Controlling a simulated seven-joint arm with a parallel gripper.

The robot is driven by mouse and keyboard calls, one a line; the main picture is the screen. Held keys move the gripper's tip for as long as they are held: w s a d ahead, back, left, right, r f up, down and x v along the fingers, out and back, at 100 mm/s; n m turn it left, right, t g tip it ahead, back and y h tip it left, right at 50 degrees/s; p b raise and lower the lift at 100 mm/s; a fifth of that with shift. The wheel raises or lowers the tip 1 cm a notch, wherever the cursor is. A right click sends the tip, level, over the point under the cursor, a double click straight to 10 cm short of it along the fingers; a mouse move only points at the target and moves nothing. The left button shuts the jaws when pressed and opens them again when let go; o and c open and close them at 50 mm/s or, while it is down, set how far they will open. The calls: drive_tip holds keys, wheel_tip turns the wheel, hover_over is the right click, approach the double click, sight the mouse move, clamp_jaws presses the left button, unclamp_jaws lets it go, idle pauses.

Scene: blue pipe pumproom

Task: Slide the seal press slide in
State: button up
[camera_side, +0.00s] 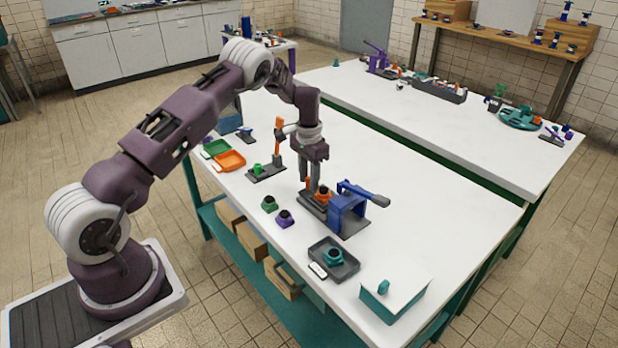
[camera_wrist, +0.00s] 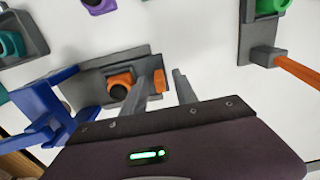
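A small orange upright tab (camera_wrist: 159,81) stands at the slide's outer end. My gripper (camera_side: 311,185) points down there, fingers apart. In the wrist view the tab is between the fingers (camera_wrist: 167,80), close to the left one; contact is unclear.
A green fitting (camera_side: 269,203) and a purple fitting (camera_side: 285,218) stand in front of the press. A dark tray (camera_side: 345,268) with a teal fitting and a teal-and-white box (camera_side: 393,290) are nearer. A grey stand with an orange lever (camera_side: 278,140) is behind-left of my gripper.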

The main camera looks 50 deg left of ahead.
clamp_jaws()
idle(1.4)
